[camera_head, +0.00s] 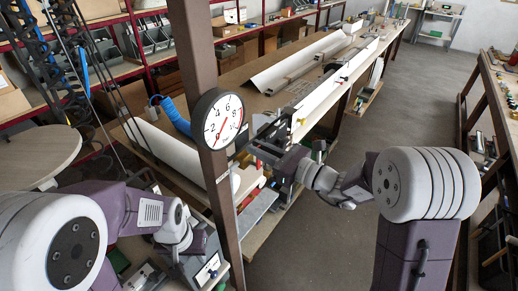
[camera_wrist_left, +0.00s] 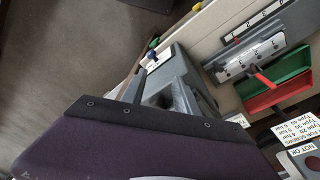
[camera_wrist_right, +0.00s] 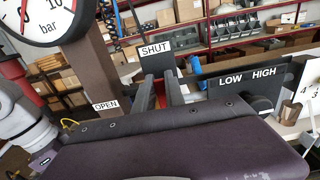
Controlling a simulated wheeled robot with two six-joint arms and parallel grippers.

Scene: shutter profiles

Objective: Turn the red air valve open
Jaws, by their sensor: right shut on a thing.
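My right gripper (camera_head: 256,149) is beside the brown post, close to the round gauge (camera_head: 222,118). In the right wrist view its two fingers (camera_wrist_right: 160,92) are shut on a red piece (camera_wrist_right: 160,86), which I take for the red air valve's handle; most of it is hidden. A SHUT label (camera_wrist_right: 155,48) is just beyond the fingertips and an OPEN label (camera_wrist_right: 106,105) is to the left. The valve body is hidden. My left gripper (camera_wrist_left: 160,88) has its fingers apart, low at the left bench, near a grey block (camera_wrist_left: 178,68); nothing shows held.
The brown post (camera_head: 207,60) stands close to my right gripper. A long bench (camera_head: 250,85) with white profiles runs away behind it. A LOW/HIGH panel (camera_wrist_right: 248,80) is right of my right gripper. Red and green trays (camera_wrist_left: 283,85) lie near the left one. The right aisle floor (camera_head: 390,110) is clear.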

